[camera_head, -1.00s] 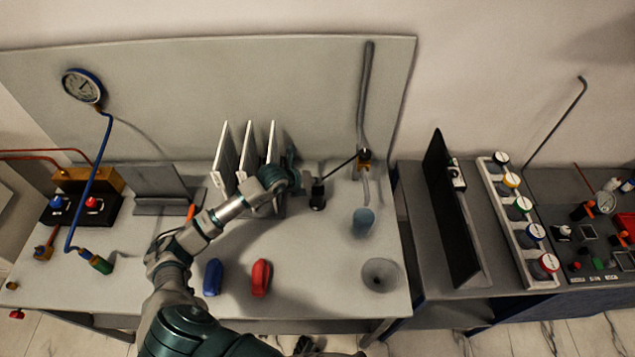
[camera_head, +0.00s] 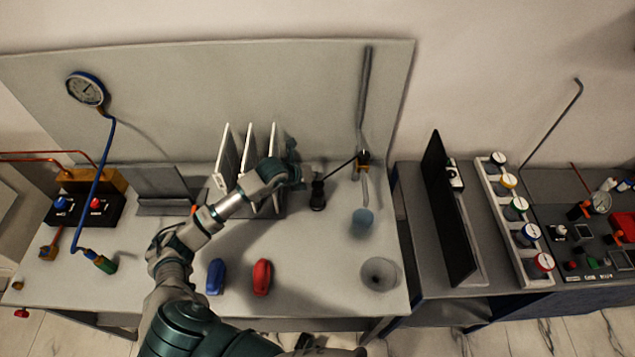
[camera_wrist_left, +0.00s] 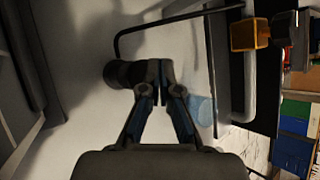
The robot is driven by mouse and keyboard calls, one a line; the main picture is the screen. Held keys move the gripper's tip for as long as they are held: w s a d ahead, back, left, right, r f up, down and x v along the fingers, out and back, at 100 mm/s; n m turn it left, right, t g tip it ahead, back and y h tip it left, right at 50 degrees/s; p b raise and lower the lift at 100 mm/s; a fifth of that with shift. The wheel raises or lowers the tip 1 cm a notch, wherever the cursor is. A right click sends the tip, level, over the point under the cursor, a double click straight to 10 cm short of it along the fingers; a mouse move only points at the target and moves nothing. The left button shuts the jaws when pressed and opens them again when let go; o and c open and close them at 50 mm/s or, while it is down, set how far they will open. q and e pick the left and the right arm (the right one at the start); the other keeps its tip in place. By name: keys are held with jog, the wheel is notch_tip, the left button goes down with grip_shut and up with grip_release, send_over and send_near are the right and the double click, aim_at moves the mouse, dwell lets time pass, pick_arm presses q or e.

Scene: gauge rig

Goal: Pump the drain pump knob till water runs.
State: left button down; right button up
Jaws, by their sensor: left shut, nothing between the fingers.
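The black pump knob (camera_head: 318,196) stands upright on the grey bench. A thin black rod runs from near it to a brass fitting (camera_head: 363,159) on the grey pipe. My left gripper (camera_head: 312,173) is beside the knob's top. In the left wrist view, the fingertips (camera_wrist_left: 160,72) are together and empty, close to the dark round knob (camera_wrist_left: 121,73); I cannot tell whether they touch it. A translucent blue cup (camera_head: 362,224) stands below the pipe's outlet. I see no clear stream of water. My right gripper is not visible.
White upright plates (camera_head: 247,150) stand close behind my left forearm. A blue handle (camera_head: 215,277) and a red handle (camera_head: 262,277) lie nearer the front. A gauge (camera_head: 85,88) hangs at the left.

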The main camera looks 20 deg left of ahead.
aim_at(316, 184)
pick_arm(q)
jog(key=shift+r+p, duration=1.6)
jog(key=shift+r, duration=0.95)
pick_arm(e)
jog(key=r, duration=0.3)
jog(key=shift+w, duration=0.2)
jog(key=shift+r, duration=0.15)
